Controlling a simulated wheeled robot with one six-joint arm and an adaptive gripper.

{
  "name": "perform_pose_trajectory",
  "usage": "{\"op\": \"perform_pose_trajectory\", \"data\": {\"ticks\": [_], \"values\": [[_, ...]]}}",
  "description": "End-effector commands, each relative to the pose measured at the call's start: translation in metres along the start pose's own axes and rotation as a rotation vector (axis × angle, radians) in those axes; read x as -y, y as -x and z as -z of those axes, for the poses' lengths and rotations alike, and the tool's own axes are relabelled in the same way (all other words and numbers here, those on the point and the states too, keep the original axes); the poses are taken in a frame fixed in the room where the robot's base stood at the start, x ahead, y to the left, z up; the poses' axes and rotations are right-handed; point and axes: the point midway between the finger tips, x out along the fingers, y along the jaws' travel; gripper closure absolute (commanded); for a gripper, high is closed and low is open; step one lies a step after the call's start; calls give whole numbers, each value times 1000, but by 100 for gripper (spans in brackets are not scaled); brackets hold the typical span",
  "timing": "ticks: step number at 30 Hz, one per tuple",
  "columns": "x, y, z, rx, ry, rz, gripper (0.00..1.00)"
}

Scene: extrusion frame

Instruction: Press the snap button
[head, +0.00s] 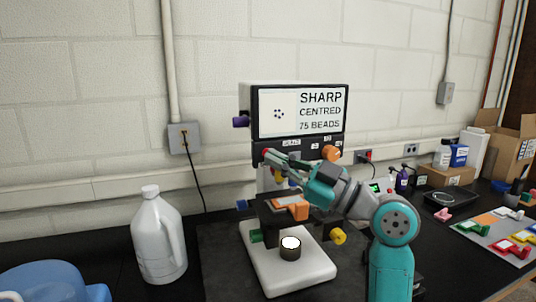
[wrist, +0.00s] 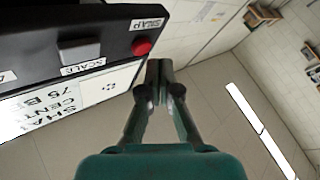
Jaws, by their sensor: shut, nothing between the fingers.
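The snap button is a round red button (wrist: 141,47) on the dark control strip under a screen, beside a label reading SNAP (wrist: 148,24). My gripper (wrist: 159,68) is shut and empty, its fingertips just below and to the right of the button in the wrist view. I cannot tell whether they touch it. In the head view my gripper (head: 268,155) is at the left end of the strip, and the button is not clearly told apart there. The screen (head: 302,112) reads SHARP, CENTRED, 75 BEADS and shows a small cluster of dark dots.
A grey SCALE button (wrist: 80,50) sits beside the snap button. Below the screen stands a microscope with a white base (head: 290,278), an orange piece (head: 293,207) and a yellow knob (head: 338,236). A white jug (head: 158,240) stands left; coloured parts (head: 500,238) lie right.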

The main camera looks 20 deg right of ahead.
Motion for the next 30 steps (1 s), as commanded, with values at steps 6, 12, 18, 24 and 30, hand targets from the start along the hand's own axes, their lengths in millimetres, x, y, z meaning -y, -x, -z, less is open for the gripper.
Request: {"op": "perform_pose_trajectory", "data": {"ticks": [6, 12, 18, 24, 30], "values": [[0, 0, 0, 0, 0, 0, 100], [-1, -1, -1, 0, 0, 0, 100], [-4, -6, -4, 0, 0, 0, 100], [-4, -6, -4, 0, 0, 0, 100], [-4, -6, -4, 0, 0, 0, 100]]}}
